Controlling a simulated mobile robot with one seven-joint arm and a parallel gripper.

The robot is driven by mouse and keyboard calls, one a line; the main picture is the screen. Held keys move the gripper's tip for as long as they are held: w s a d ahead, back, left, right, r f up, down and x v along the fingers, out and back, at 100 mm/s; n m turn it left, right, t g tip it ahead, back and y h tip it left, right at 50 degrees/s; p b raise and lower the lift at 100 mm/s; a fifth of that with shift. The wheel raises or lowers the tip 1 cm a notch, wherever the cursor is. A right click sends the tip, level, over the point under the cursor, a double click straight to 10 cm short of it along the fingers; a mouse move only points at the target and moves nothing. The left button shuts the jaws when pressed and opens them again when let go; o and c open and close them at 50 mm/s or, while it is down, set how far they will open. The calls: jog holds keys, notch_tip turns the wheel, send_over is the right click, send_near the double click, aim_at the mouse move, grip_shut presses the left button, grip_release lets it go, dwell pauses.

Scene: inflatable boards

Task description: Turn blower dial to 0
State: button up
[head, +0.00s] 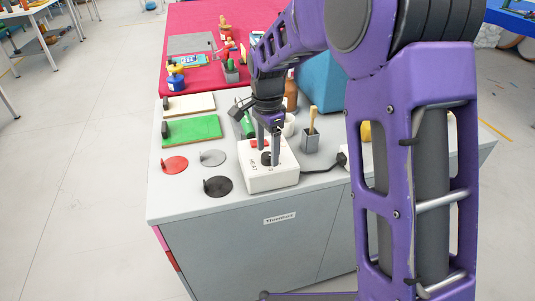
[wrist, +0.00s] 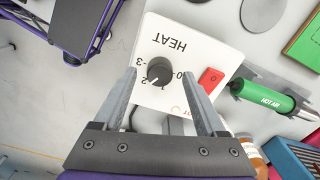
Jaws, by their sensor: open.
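A white control box (head: 272,180) marked HEAT stands near the front edge of the grey bench in the head view. It also shows in the wrist view (wrist: 205,52), with its lettering upside down. A round black dial (wrist: 160,70) sits on its top face, with numbers around it. A pale mark on the dial points to the lower left in the wrist view; the number it meets is partly hidden. My gripper (wrist: 158,74) is open, with one finger on each side of the dial. In the head view my gripper (head: 268,156) points down at the box; finger contact cannot be told.
A red rocker switch (wrist: 211,80) sits beside the dial. A green hot-air tool (wrist: 268,98) lies nearby. Red (head: 174,165), grey (head: 212,158) and black (head: 217,187) discs lie left of the box. A brush holder (head: 310,140) stands behind right; a black cable (head: 325,166) runs right.

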jog(key=shift+f, duration=0.6)
grip_shut()
